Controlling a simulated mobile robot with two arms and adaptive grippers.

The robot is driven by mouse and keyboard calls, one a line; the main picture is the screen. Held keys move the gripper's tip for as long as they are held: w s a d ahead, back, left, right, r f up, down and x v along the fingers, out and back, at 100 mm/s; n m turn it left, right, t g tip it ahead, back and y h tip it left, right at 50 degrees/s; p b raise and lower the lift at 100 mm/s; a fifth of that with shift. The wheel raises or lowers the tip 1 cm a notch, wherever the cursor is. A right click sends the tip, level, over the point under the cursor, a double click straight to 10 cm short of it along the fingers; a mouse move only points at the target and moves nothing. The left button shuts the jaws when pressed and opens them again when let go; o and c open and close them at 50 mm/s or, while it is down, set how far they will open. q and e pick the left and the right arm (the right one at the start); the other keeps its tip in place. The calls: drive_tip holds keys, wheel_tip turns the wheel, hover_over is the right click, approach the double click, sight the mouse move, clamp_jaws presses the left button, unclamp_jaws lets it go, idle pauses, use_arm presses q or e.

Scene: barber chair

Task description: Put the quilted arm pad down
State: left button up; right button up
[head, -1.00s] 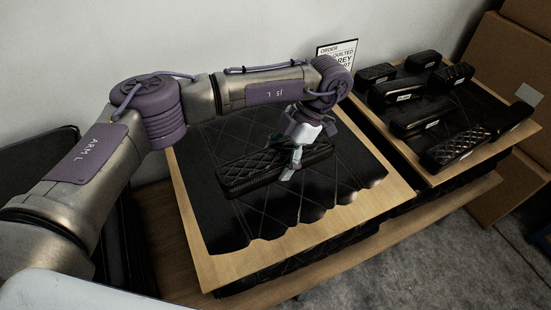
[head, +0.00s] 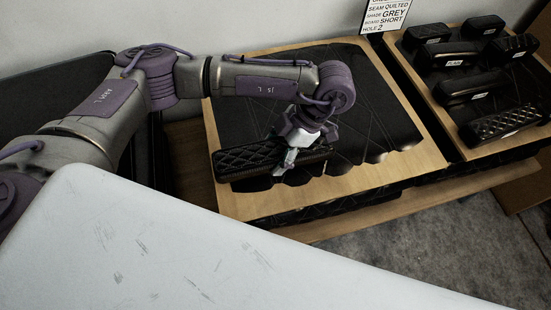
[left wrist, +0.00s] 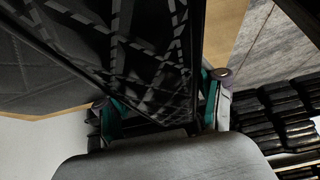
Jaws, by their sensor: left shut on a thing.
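The quilted arm pad (head: 245,160) is black and long, with a diamond-stitched face. My left gripper (head: 291,160) is shut on it, near its right end in the head view. The pad is over the front-left part of a wood-edged board (head: 420,163) with a black, creased top. Whether it touches the board cannot be told. In the left wrist view, the pad (left wrist: 150,55) fills the upper middle, between the two fingers of the gripper (left wrist: 163,98). My right gripper is not in view.
A second wood-edged board (head: 492,152) at the right holds several black pads, one of them quilted (head: 505,122). A printed card (head: 387,17) stands at the back between the boards. The first board's right half is bare. Grey floor (head: 400,240) lies in front.

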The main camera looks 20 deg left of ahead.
sight(276, 161)
use_arm(q)
wheel_tip(276, 161, down, 3)
drive_tip(key=shift+f+b, duration=0.1)
drive_tip(key=shift+b, duration=0.65)
drive_tip(key=shift+w, duration=0.1)
drive_tip(key=shift+f, duration=0.15)
drive_tip(key=o, duration=1.5)
drive_tip(key=shift+o, duration=0.9)
